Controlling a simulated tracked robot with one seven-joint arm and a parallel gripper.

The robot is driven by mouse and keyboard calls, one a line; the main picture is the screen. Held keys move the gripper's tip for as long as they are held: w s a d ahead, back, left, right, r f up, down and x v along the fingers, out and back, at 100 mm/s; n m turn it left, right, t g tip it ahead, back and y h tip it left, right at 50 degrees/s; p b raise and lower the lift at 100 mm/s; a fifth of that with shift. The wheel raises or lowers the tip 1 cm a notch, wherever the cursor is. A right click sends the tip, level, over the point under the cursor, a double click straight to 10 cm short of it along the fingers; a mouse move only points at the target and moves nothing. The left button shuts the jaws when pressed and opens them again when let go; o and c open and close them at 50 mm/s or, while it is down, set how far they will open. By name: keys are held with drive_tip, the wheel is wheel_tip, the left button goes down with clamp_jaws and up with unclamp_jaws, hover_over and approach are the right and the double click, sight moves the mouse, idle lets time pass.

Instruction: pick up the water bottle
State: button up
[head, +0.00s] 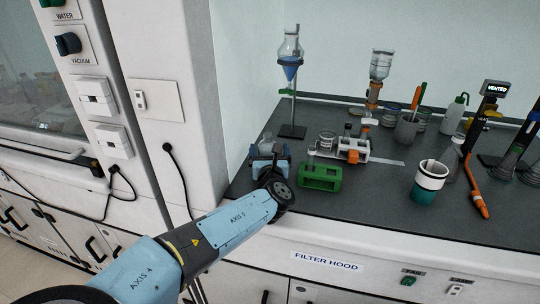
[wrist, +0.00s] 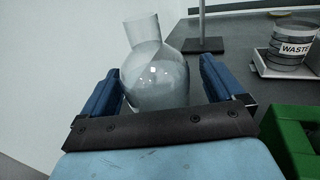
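My gripper (head: 268,150) is at the near left corner of the hood's worktop. In the wrist view its two blue fingers stand apart, one on each side of a clear, round-bodied glass vessel (wrist: 158,75) with a wide, slanting neck. A small gap shows at the right finger; contact at the left finger cannot be told. The vessel's lower part is hidden behind the gripper's dark front plate, and in the head view it is mostly hidden by my gripper. A pale squeeze bottle with a green top (head: 452,115) stands at the back right. No label shows which is the water bottle.
A green block-like holder (head: 320,178) is close to the right of my gripper. Behind stands a separating funnel on a stand (head: 292,130). A beaker marked WASTE (wrist: 290,45) sits on a balance. The hood's side wall is close on the left.

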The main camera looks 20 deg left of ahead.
sight(268, 134)
drive_tip(key=shift+s+a, duration=0.15)
drive_tip(key=c, duration=1.3)
drive_tip(key=shift+o, duration=0.2)
wheel_tip(268, 134, up, 10)
